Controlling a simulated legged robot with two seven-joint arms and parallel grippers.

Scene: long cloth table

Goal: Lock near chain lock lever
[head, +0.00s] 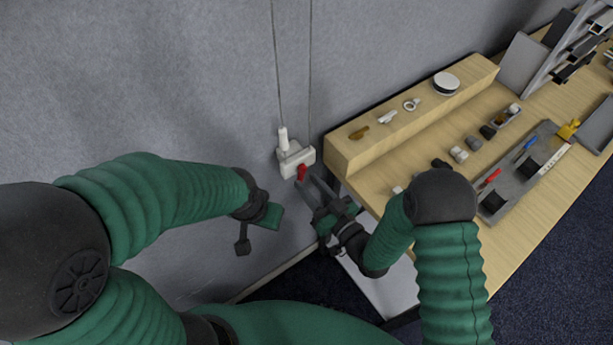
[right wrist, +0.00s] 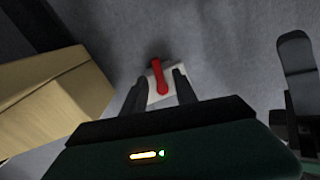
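The chain lock is a white block (head: 294,157) hanging on two thin cords against the grey wall, left of the table's end. Its red lever (head: 302,173) sits on the block's lower front. In the right wrist view the red lever (right wrist: 160,78) stands in front of the white block (right wrist: 153,93). My right gripper (head: 311,186) is open just below the lever. In the right wrist view its two fingers (right wrist: 157,92) lie on either side of the lever, apart from it as far as I can tell.
The wooden table (head: 470,225) with a raised shelf (head: 425,118) stands close at the right. It holds small parts, a grey tray (head: 523,172) and a white round piece (head: 446,82). The wall (head: 180,80) left of the cords is clear.

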